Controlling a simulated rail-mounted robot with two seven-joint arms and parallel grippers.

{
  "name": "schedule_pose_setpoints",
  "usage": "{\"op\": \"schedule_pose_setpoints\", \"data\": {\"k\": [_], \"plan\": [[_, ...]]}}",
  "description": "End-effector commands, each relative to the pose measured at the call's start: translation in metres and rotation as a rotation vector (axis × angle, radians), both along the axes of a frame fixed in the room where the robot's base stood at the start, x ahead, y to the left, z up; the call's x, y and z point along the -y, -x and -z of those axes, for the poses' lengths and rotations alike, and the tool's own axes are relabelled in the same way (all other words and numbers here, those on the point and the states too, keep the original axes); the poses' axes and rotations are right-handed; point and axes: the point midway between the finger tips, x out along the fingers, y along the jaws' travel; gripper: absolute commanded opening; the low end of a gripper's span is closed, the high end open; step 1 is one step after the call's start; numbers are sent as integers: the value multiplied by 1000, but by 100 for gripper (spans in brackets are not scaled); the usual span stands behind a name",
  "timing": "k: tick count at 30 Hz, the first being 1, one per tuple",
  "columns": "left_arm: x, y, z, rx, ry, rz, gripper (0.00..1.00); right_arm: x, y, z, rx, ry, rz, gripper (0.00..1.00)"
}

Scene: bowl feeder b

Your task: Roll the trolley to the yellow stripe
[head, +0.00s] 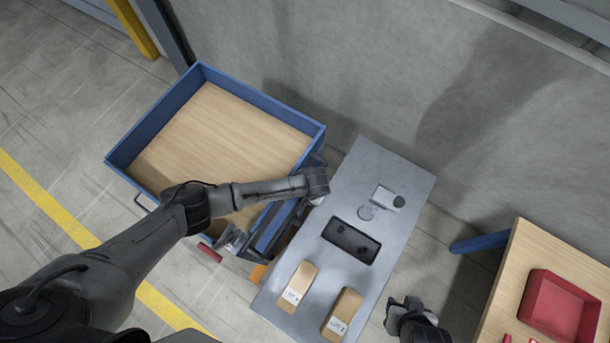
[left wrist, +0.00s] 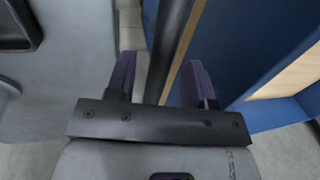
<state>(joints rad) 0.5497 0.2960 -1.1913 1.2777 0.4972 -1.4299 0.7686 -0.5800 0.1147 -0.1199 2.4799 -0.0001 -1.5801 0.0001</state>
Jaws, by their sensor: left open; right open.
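The trolley is a blue-walled cart (head: 142,137) with a wooden bed, left of centre in the head view. Its blue side (left wrist: 235,50) fills the right of the left wrist view. The yellow stripe (head: 40,200) runs diagonally across the floor, left of and in front of the trolley. My left arm reaches over the trolley's near right corner. My left gripper (left wrist: 160,85) is open, its fingers on either side of a dark bar (left wrist: 172,40) by the trolley's side; contact is unclear. In the head view its fingertips are hidden. My right gripper (head: 412,318) is open and empty at the lower edge.
A grey bench (head: 400,165) stands close to the trolley's right, holding a dark tray (head: 350,241) and two tan boxes (head: 298,287). A wooden table (head: 505,290) with a red bin (head: 562,305) is at right. A wall (head: 370,60) stands behind. The floor (head: 60,130) left of the trolley is clear.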

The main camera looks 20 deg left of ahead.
Motion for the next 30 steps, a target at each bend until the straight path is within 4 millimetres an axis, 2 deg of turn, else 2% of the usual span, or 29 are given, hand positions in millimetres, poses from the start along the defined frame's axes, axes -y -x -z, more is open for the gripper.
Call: {"op": "schedule_pose_setpoints", "data": {"k": [12,27,30], "plan": [[-1,0,5,0,-1,0,48,0,0,1,0,0,-1,43],[-1,0,5,0,-1,0,2,3,0,1,-1,10,-7,43],[-1,0,5,0,-1,0,0,3,0,1,0,9,-6,43]]}}
